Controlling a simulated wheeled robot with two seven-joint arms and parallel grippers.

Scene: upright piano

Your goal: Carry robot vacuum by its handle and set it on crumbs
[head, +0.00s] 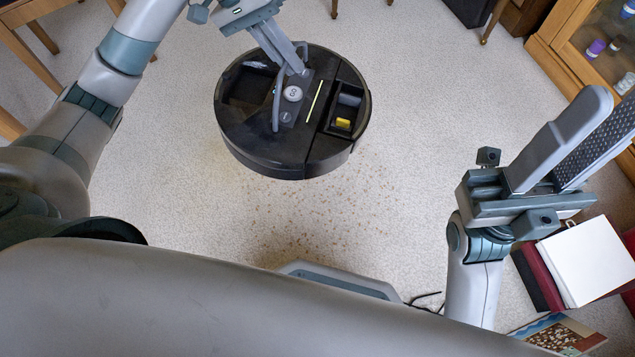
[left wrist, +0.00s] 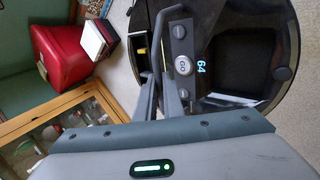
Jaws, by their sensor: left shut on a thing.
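The black round robot vacuum (head: 325,150) is in the upper middle of the head view, with a round button and open compartments on top. Its grey loop handle (head: 276,105) stands up from the top. My left gripper (head: 290,66) is shut on the handle; the left wrist view shows the fingers (left wrist: 166,98) at the handle (left wrist: 157,45). I cannot tell how far the vacuum is off the floor. The brown crumbs (head: 310,220) lie scattered on the carpet just below the vacuum in the picture. My right gripper (head: 590,125) is open and empty at the right.
A wooden glass-door cabinet (head: 560,45) stands at the upper right. A white-topped book stack (head: 590,260) and a picture (head: 560,332) lie at the lower right. A wooden chair (head: 25,60) is at the upper left. Carpet (head: 420,120) right of the vacuum is clear.

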